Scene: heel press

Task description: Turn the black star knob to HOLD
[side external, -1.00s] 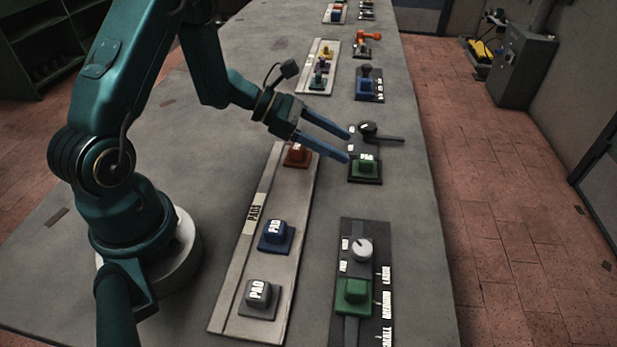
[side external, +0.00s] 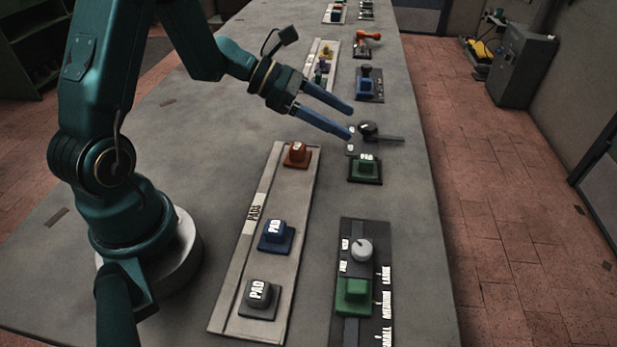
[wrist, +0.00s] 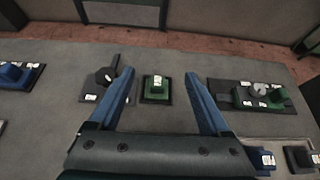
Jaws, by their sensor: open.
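The black star knob (side external: 368,128) sits on a dark plate near the right side of the table, with two small white labels to its left that are too small to read. In the wrist view the knob (wrist: 104,75) lies just left of the left finger, with labels in front of it. My gripper (side external: 348,121) is open and empty, its blue fingertips left of the knob in the side view and apparently above the table. In the wrist view the gripper (wrist: 159,74) has a green pad between its fingers. Contact with the knob is not visible.
The green PAD block (side external: 364,167) stands just in front of the knob's plate. A grey bar (side external: 390,138) reaches right from the knob. Bare table lies left of the gripper.

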